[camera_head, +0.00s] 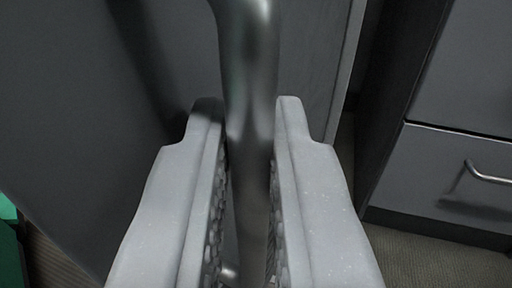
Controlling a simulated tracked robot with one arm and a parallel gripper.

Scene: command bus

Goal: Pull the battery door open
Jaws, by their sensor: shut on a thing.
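The battery door (110,130) is a large dark grey panel filling the left and middle of the view. A shiny metal bar handle (250,50) runs down in front of it. My gripper (247,135) is shut on the handle, with one pale grey finger on each side of the bar. The upper end of the handle bends out of the top of the view. The door's right edge (345,75) stands apart from the cabinet on the right, with a dark gap between them.
A grey drawer cabinet (440,165) with a metal drawer handle (488,175) stands at the right. Carpeted floor (410,260) shows at the lower right. A green object (8,210) is partly in view at the left edge.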

